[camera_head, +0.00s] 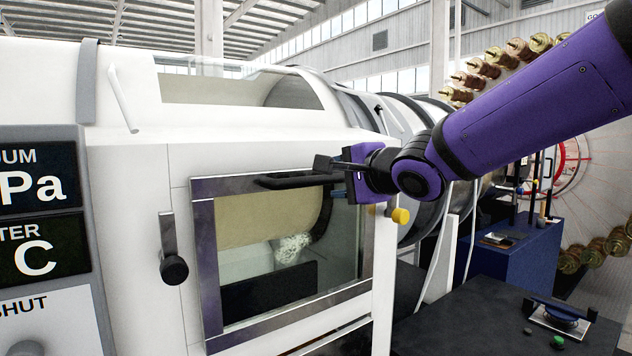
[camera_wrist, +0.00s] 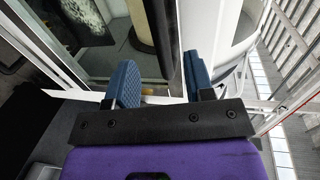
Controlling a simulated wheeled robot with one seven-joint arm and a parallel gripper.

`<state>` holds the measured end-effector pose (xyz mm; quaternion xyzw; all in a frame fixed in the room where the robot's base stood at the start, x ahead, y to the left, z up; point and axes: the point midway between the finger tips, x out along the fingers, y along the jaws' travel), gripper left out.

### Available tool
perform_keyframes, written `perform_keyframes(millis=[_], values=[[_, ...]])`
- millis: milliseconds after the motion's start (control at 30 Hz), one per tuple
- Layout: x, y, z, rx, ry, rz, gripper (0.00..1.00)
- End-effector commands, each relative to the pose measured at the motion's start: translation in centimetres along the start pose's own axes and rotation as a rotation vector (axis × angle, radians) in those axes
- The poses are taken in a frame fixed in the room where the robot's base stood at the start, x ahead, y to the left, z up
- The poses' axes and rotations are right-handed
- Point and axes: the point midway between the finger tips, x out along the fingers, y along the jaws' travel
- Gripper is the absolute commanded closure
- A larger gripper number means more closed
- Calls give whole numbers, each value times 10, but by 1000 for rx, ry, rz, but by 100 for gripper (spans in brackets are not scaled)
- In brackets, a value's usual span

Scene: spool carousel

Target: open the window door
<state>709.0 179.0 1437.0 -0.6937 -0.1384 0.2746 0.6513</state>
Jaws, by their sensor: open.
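The window door (camera_head: 200,262) is a metal-framed glass pane in the front of the white machine. It looks shut. A dark bar handle (camera_head: 290,181) runs across the top of its frame. My gripper (camera_head: 328,177) is open at the right end of this handle, with one finger above the bar and one below. In the wrist view, the blue finger pads of my gripper (camera_wrist: 160,75) are apart, and the dark handle bar (camera_wrist: 162,35) shows between and beyond them. I cannot tell whether either pad touches it.
A lever with a black knob (camera_head: 173,268) hangs left of the door. A yellow knob (camera_head: 400,215) sticks out right of it. Display panels (camera_head: 40,175) stand at the far left. A dark table (camera_head: 465,315) and a blue cabinet (camera_head: 525,262) are at the right.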

Motion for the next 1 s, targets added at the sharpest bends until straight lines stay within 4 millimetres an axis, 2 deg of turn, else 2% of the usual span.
perform_keyframes(millis=[300, 500, 700, 967, 1000], values=[[52, 1, -1, 1, 1, 2, 52], [73, 1, -1, 1, 1, 2, 52], [82, 0, 0, 0, 1, 1, 52], [82, 0, -1, 0, 2, 1, 52], [82, 0, -1, 0, 2, 1, 61]])
